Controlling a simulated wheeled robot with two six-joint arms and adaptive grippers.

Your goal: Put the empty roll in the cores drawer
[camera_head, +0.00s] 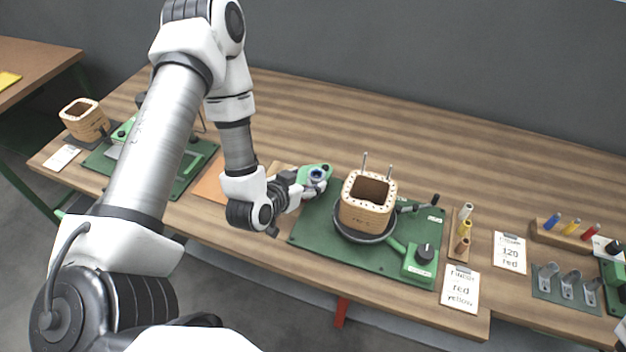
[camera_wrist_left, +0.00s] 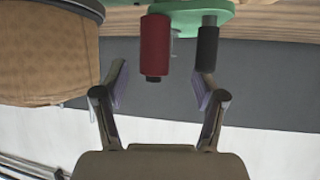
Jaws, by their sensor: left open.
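My left gripper (camera_head: 312,189) is at the left edge of the green winding plate (camera_head: 310,239), beside a green bracket (camera_head: 316,171). The left wrist view shows the gripper (camera_wrist_left: 162,84) open, with a red roll (camera_wrist_left: 154,45) ahead between its spread fingers. I see no finger closed on it. A dark grey post (camera_wrist_left: 207,50) stands close to the right finger. Both hang from the green bracket in this view. Whether the red roll is the empty one I cannot tell. No drawer marked for cores is recognisable.
A square wooden coil form (camera_head: 367,203) stands on the plate, with two upright rods behind it. A rack with several small spools (camera_head: 465,228) and cards (camera_head: 460,289) are to the right. A second wooden form (camera_head: 84,119) is at the far left. The back of the table is clear.

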